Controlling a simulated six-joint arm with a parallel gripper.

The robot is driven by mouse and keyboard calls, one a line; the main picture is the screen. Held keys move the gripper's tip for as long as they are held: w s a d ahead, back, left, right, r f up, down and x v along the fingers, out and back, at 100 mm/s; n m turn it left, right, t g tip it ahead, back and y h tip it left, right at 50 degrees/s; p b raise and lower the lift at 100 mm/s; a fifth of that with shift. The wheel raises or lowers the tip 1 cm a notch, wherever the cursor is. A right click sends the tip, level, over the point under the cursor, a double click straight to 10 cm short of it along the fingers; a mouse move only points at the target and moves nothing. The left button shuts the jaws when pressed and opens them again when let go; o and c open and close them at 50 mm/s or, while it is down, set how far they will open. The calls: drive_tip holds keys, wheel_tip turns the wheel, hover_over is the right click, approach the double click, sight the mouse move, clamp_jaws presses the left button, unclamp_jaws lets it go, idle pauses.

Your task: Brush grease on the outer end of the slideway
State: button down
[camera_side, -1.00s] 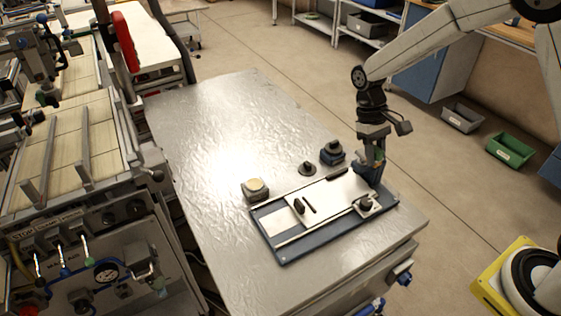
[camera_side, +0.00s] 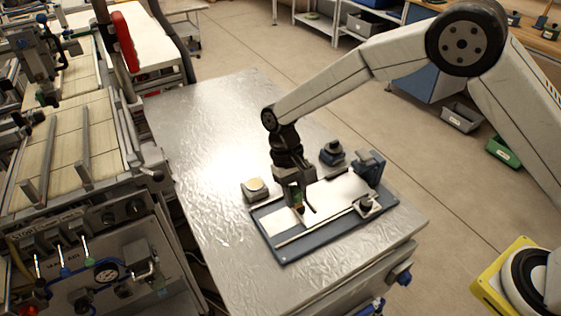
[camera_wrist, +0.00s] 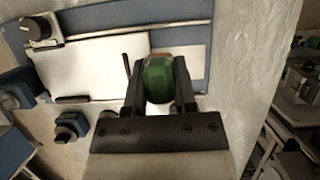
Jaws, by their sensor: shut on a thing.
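The slideway is a blue base (camera_side: 290,252) with pale rails and a white plate (camera_side: 338,190), on the metal bench. It also shows in the wrist view, with its blue base (camera_wrist: 200,12) and white plate (camera_wrist: 85,68). My gripper (camera_side: 297,203) is over the left part of the slideway, near the plate's left end. In the wrist view my gripper (camera_wrist: 159,78) is shut on a green-handled brush (camera_wrist: 158,82). The brush's lower end is hidden, so I cannot tell whether it touches the slideway. A pot with a cream top (camera_side: 254,186) stands beyond the slideway's left end.
A blue holder (camera_side: 371,166) stands at the slideway's right end, near a black knob (camera_side: 366,206). A dark block with a round top (camera_side: 332,152) stands behind the plate. The bench (camera_side: 215,130) is clear at the back left.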

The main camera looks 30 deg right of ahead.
sight(269, 217)
drive_tip(key=shift+s+a+f, duration=0.1)
drive_tip(key=shift+a+f, duration=0.3)
drive_tip(key=shift+f, duration=0.7)
drive_tip(key=shift+s+a+f, duration=0.1)
drive_tip(key=shift+a+f, duration=0.3)
drive_tip(key=shift+f, duration=0.75)
drive_tip(key=shift+a+f, duration=0.4)
drive_tip(key=shift+f, duration=0.7)
drive_tip(key=shift+w+f, duration=0.25)
drive_tip(key=shift+f, duration=0.25)
drive_tip(key=shift+w+f, duration=0.25)
drive_tip(key=shift+f, duration=0.25)
drive_tip(key=shift+w, duration=2.9)
drive_tip(key=shift+a, duration=0.35)
drive_tip(key=shift+s+a, duration=0.1)
drive_tip(key=shift+s, duration=3.4)
drive_tip(key=shift+w+a, duration=0.15)
drive_tip(key=shift+a, duration=0.3)
drive_tip(key=shift+w+d, duration=0.15)
drive_tip(key=shift+w, duration=3.2)
wheel_tip(269, 217, up, 8)
